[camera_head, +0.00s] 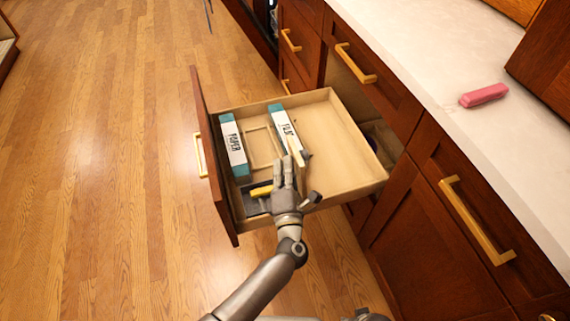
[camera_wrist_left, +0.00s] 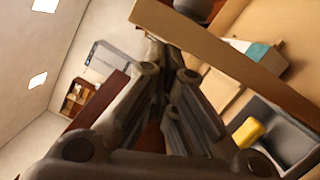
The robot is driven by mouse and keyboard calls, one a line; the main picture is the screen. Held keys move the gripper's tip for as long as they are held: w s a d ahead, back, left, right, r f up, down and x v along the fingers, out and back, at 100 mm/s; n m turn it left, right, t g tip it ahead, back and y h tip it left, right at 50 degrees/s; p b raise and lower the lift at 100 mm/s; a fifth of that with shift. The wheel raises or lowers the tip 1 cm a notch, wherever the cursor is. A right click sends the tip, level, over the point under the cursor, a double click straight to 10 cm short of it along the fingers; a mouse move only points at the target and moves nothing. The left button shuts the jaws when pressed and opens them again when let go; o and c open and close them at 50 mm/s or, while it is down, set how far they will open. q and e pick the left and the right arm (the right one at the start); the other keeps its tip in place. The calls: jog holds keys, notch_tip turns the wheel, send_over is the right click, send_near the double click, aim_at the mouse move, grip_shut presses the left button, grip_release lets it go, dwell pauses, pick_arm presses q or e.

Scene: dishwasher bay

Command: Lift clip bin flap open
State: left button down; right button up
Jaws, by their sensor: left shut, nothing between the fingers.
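The clip bin (camera_head: 254,205) is a dark grey tray in the near corner of the open drawer. A yellow piece (camera_head: 262,191) lies in it. In the left wrist view the grey bin (camera_wrist_left: 290,130) and the yellow piece (camera_wrist_left: 248,133) show at lower right. A light wooden strip (camera_head: 297,152) stands tilted by my left fingertips; it may be the flap, but I cannot tell. In the left wrist view a wooden bar (camera_wrist_left: 220,52) crosses beside the fingers. My left gripper (camera_head: 289,168) is shut and empty over the drawer, partly hiding the bin.
The pale wooden drawer (camera_head: 345,140) holds a box marked PAPER (camera_head: 233,150), a second labelled box (camera_head: 284,127) and a thin wooden frame (camera_head: 260,148). Its right part is clear. The counter (camera_head: 430,45) carries a pink block (camera_head: 484,95). Floor is free at left.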

pick_arm(q)
jog(key=shift+s, duration=0.1)
jog(key=s+d+f, duration=0.1)
jog(key=s, duration=1)
jog(key=shift+s+d, duration=0.15)
jog(key=shift+s, duration=0.2)
jog(key=shift+f, duration=0.1)
